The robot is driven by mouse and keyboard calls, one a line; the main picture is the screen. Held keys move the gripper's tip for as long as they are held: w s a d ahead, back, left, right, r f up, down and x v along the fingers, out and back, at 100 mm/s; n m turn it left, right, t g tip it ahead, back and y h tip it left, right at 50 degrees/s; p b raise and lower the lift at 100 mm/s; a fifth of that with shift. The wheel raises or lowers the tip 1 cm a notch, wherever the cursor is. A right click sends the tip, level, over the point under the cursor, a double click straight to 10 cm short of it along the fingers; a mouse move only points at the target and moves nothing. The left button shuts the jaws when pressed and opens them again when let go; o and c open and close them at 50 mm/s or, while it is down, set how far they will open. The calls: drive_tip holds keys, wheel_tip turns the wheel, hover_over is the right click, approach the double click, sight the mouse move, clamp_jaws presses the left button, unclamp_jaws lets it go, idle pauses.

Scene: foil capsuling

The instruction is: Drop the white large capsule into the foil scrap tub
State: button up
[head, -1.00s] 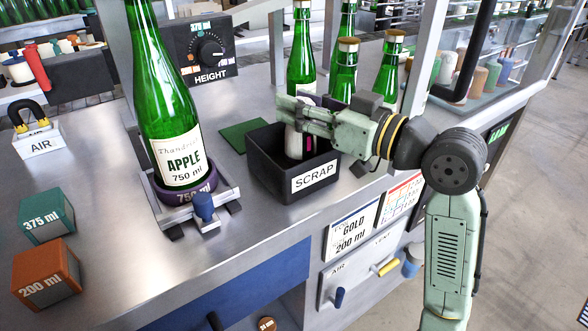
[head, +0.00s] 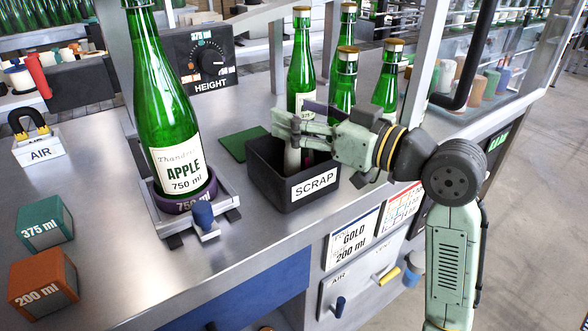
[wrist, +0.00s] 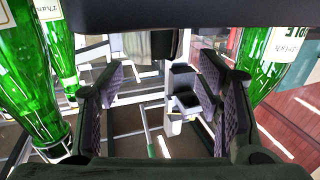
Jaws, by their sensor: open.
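The black foil scrap tub (head: 319,186), labelled SCRAP, stands on the metal bench in the head view. My gripper (head: 284,128) is over the tub's left and back part, pointing left. In the wrist view my gripper (wrist: 165,100) has its two dark ribbed finger pads well apart, with nothing held between them. A white upright shape, apparently the white large capsule (head: 291,162), shows below my fingers, inside the tub's outline. Its upper part is hidden by my gripper, and whether it rests on the tub floor cannot be told.
A green APPLE bottle (head: 165,110) stands in a holder left of the tub. Several green bottles (head: 300,65) stand close behind it. A green mat (head: 243,143) lies behind left. Green (head: 45,223) and orange (head: 43,283) blocks sit at the left front.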

drive_tip(key=v, duration=1.2)
drive_tip(key=shift+d, duration=0.1)
